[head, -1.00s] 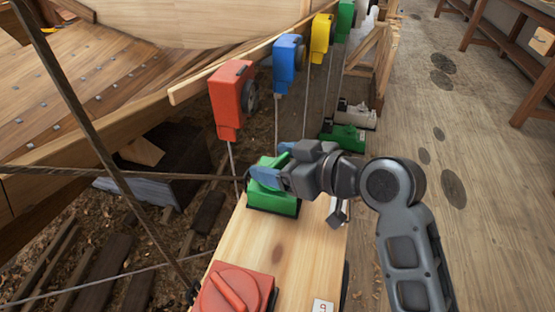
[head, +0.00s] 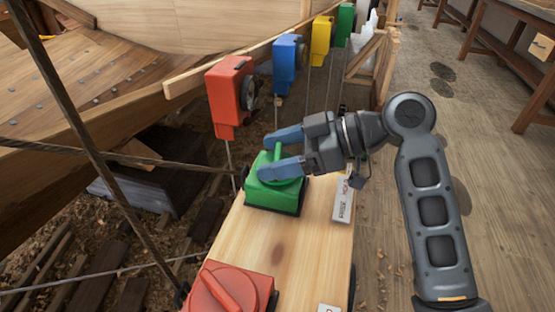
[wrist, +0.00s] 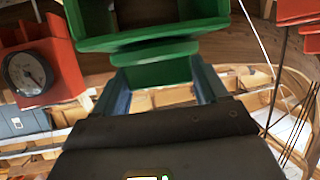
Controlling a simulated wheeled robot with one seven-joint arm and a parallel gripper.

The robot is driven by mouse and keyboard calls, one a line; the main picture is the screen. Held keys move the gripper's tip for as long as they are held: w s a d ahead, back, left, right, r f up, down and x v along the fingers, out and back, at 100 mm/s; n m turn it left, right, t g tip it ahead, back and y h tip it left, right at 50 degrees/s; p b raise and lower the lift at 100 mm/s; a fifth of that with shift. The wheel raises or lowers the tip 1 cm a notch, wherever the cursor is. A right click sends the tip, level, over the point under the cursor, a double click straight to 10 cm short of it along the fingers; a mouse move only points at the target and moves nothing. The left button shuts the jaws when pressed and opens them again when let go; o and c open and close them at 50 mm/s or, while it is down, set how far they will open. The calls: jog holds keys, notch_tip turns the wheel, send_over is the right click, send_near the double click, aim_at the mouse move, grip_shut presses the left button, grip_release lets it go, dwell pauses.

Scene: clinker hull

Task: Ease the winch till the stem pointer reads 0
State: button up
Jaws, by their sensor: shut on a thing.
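The green winch (head: 288,193) sits on the wooden bench plank, with a raised handle bar on top. My gripper (head: 268,157) reaches in from the right, its two blue fingers on either side of that handle, shut on it. In the wrist view the green handle (wrist: 155,65) is between the fingers, below the green winch body (wrist: 150,20). A red box (wrist: 62,60) with a round white dial (wrist: 27,72) and dark needle shows at left there; its marks are too small to read. I cannot tell which dial is the stem pointer.
A red winch (head: 228,290) stands nearer on the plank (head: 275,240). Red (head: 228,98), blue (head: 287,62), yellow (head: 320,40) and green (head: 344,24) dial boxes line the hull's side. A white card (head: 343,200) lies right of the green winch.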

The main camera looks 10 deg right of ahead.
jog(key=shift+n+g+b, duration=0.35)
jog(key=shift+n+g, duration=0.35)
jog(key=shift+g, duration=0.1)
jog(key=o, duration=1)
jog(key=shift+d, duration=0.1)
jog(key=shift+v, duration=3.8)
jog(key=shift+w, duration=0.15)
jog(key=shift+c, duration=0.3)
